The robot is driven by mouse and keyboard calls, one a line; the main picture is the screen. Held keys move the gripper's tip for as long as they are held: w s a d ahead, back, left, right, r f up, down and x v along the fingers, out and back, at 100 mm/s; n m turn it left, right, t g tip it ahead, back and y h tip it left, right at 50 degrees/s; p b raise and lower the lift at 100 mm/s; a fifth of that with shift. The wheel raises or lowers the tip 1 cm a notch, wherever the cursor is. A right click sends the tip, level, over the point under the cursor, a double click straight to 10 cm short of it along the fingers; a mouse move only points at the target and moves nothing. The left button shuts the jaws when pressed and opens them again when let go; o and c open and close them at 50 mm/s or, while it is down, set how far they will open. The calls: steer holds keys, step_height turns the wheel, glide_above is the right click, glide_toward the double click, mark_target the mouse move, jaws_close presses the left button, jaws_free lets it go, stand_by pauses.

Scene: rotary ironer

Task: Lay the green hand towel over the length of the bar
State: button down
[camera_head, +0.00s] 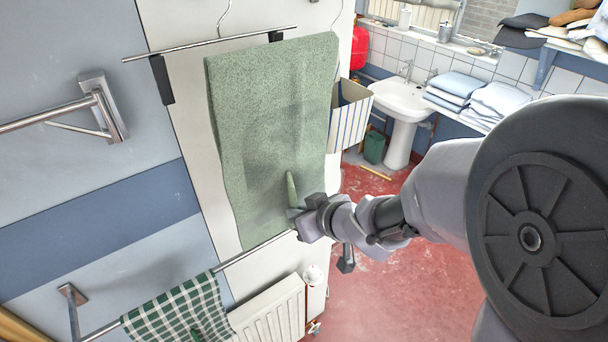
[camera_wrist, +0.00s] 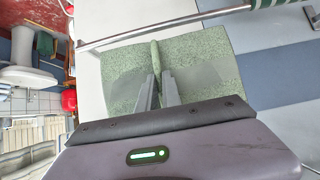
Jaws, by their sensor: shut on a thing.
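The green hand towel (camera_head: 255,110) hangs spread out in the head view, its top edge just below a thin metal hanger rod (camera_head: 215,42). Whether a clip still holds that edge, I cannot tell. My gripper (camera_head: 294,208) is shut on the towel's lower right part, with a pinched fold standing up between the fingers. The wrist view shows this fold (camera_wrist: 155,58) between my fingertips (camera_wrist: 158,80). A metal bar (camera_head: 255,250) runs past the towel's lower edge and also crosses the wrist view (camera_wrist: 170,27); towel and bar contact is unclear.
A green-and-white checked cloth (camera_head: 180,310) hangs over the left part of the lower bar. Another wall rail (camera_head: 45,115) is at the left. A white radiator (camera_head: 272,312) stands below. A striped box (camera_head: 350,118) is right of the towel. Red floor (camera_head: 400,290) is open at right.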

steer(key=shift+w+a+f+b, duration=0.2)
steer(key=shift+w+f+b, duration=0.1)
steer(key=shift+f+b, duration=0.2)
steer(key=shift+w+a+f+b, duration=0.25)
steer(key=shift+f+b, duration=0.1)
steer(key=shift+f, duration=0.15)
step_height(320, 180, down, 44)
steer(key=b, duration=3.9)
steer(key=shift+s+d+f+b, duration=0.1)
steer(key=shift+f+b, duration=0.2)
steer(key=shift+b, duration=0.3)
steer(key=c, duration=1.9)
jaws_free()
steer(key=o, duration=0.4)
steer(key=shift+o, duration=0.2)
